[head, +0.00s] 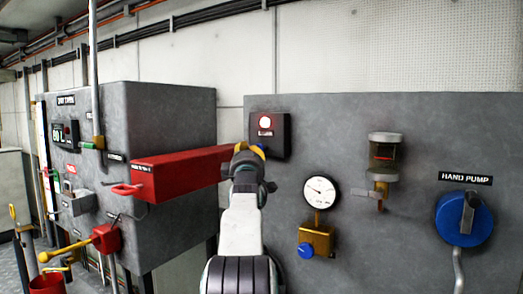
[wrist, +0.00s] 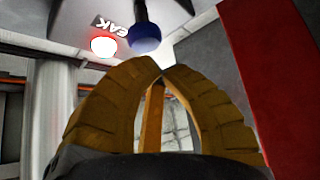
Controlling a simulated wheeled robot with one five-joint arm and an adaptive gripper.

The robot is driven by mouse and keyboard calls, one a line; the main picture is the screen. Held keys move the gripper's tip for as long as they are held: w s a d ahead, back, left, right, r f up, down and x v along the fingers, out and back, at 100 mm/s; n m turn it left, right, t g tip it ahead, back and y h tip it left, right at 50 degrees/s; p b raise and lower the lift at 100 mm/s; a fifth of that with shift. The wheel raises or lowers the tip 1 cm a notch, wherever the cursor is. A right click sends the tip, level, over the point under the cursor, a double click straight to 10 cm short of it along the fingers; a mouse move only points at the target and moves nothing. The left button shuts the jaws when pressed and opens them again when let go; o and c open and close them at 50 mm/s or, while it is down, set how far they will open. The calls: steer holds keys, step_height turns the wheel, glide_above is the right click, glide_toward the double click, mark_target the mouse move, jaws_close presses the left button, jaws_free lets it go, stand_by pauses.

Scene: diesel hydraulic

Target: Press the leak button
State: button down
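The leak unit is a dark box (head: 284,146) on the grey panel, with a glowing red-white lamp (head: 265,122) and a small label under it. My gripper (head: 247,151) overlaps the box's left edge in the head view. In the wrist view its yellow fingertips (wrist: 162,73) meet with nothing seen between them, just below the blue knob.
A long red box (head: 178,174) juts from the left grey cabinet (head: 170,110) close beside my gripper. A gauge (head: 320,193), a brass block with a blue knob (head: 317,240), a sight glass (head: 384,152) and a blue hand pump (head: 462,218) are on the right panel.

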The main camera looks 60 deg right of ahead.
steer(key=shift+d+p, duration=0.3)
steer(key=shift+d, duration=0.75)
stand_by(3.3)
